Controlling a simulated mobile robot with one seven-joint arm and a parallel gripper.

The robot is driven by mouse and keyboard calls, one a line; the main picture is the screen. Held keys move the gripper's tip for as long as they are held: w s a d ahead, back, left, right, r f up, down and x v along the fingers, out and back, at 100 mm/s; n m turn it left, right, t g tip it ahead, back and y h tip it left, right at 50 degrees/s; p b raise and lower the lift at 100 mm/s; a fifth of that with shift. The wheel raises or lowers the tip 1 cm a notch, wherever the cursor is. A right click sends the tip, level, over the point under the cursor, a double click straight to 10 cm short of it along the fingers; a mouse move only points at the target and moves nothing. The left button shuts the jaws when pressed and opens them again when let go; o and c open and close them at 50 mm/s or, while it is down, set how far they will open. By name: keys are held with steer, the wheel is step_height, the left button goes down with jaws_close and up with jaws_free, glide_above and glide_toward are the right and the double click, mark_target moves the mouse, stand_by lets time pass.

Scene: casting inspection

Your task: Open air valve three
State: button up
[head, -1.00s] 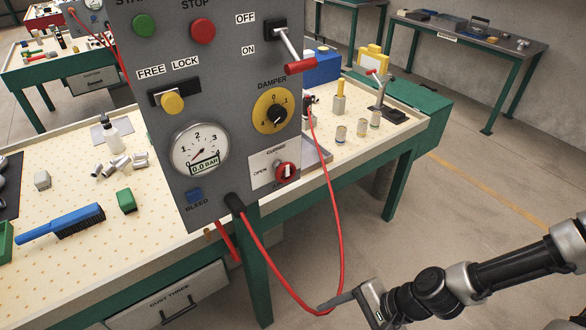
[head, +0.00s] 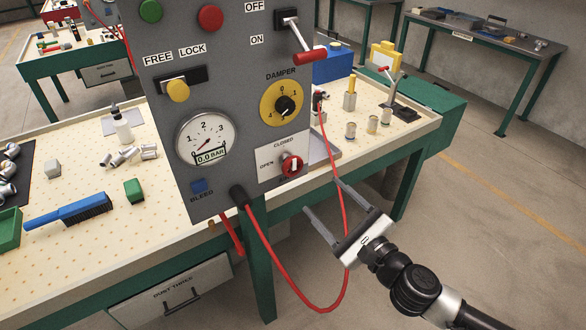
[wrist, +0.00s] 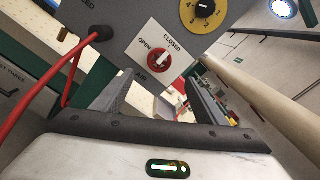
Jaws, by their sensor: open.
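The air valve is a red round knob with a pale bar (head: 291,166) on a white plate marked OPEN and CLOSED (head: 270,168), low on the grey panel. The bar appears to point toward CLOSED. The knob also shows in the wrist view (wrist: 158,63), ahead of the fingers and roughly between them. My gripper (head: 322,196) is open and empty, below and right of the valve, apart from it. The gauge (head: 206,139) above left reads 0.0 BAR.
A red hose (head: 342,215) loops from the panel's bottom and passes close by my gripper in the head view. The yellow damper dial (head: 284,104) sits above the valve. The blue bleed button (head: 199,186) is at lower left. The bench (head: 110,255) stands behind the panel.

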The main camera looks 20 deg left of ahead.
mark_target(295, 168)
steer(key=b+x, duration=1.4)
steer(key=shift+w+a, duration=0.15)
steer(key=shift+a, duration=0.15)
steer(key=c, duration=1)
steer(key=shift+c, duration=0.2)
